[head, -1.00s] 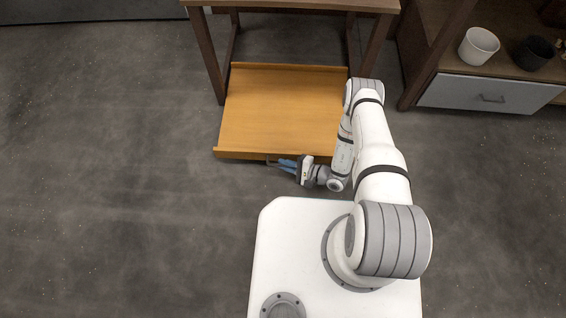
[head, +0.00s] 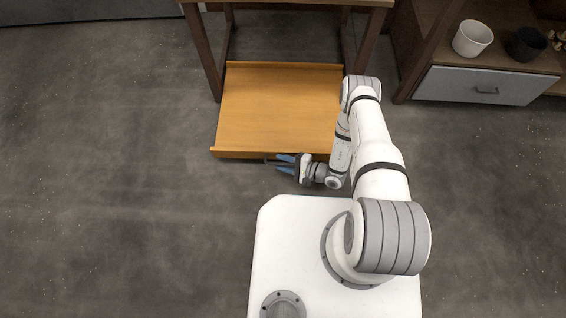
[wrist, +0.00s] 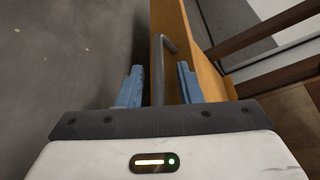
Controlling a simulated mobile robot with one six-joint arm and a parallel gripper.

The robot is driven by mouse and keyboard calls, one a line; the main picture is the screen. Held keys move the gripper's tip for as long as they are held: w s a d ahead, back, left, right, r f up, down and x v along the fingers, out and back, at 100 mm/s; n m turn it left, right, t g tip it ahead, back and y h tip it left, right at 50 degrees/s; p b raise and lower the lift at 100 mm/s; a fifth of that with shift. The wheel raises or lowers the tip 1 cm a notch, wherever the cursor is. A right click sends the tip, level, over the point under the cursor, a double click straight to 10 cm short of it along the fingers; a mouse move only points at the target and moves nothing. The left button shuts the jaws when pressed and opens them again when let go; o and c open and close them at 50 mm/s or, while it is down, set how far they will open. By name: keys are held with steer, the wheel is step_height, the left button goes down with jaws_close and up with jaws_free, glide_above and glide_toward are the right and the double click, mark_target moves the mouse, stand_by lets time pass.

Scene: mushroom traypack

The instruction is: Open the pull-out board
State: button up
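The pull-out board (head: 280,108), an orange-brown wooden panel with raised edges, is drawn far out from under the wooden table in the head view. Its front edge also shows in the wrist view (wrist: 206,72). A grey bar handle (wrist: 158,75) sits on the board's front. My gripper (head: 281,164) is at the front edge, pointing left. In the wrist view my blue fingers (wrist: 158,86) stand open on either side of the handle, with a gap showing on both sides. The handle is mostly hidden in the head view.
The wooden table (head: 290,4) stands over the board's far end. At the right is a shelf unit with a grey drawer (head: 485,86), a white cup (head: 472,38) and a dark cup (head: 526,43). The floor left of the board is clear.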

steer(key=p+v, duration=0.2)
steer(key=v, duration=0.5)
steer(key=shift+d+r, duration=0.1)
steer(key=shift+d, duration=0.05)
steer(key=shift+s+d, duration=0.1)
steer(key=shift+d, duration=0.15)
stand_by(0.4)
